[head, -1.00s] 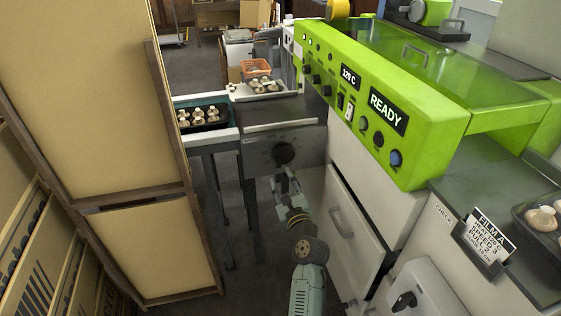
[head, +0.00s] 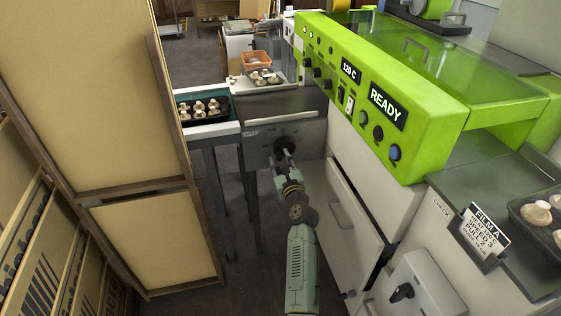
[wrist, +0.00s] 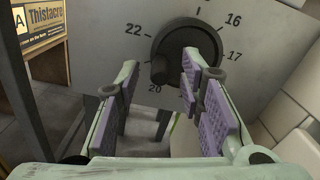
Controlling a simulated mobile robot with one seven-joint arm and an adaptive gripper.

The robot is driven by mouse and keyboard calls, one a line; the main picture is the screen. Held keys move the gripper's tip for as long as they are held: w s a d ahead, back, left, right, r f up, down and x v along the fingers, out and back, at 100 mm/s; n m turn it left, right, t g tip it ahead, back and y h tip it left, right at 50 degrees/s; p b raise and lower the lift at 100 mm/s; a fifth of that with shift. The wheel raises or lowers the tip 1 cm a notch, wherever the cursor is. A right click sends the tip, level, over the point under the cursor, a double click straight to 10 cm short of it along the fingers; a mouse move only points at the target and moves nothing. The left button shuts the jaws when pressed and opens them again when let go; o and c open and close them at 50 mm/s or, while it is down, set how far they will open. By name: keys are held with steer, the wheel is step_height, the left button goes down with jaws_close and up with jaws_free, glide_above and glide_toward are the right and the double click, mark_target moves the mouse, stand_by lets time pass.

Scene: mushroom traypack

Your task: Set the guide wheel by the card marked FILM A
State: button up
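The guide wheel (head: 283,145) is a dark round knob on the grey panel below the conveyor end. In the wrist view the wheel (wrist: 190,45) has 22, 16, 17 and 20 printed around it, and its rounded lobe points down-left near 20. My gripper (head: 286,157) is at the wheel. In the wrist view my gripper (wrist: 160,68) is open, its purple-padded fingers apart with the lobe showing between them; contact cannot be told. The FILM A card (head: 484,235) stands in a dark holder at right. It reads SPEED 3 and PULL 2; its last line is too small to read surely.
A white drawer front (head: 345,215) stands close right of my arm. A mushroom tray (head: 203,112) sits on the conveyor; another tray (head: 520,215) is beside the card.

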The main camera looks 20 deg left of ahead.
steer(key=shift+c, duration=0.6)
jaws_close()
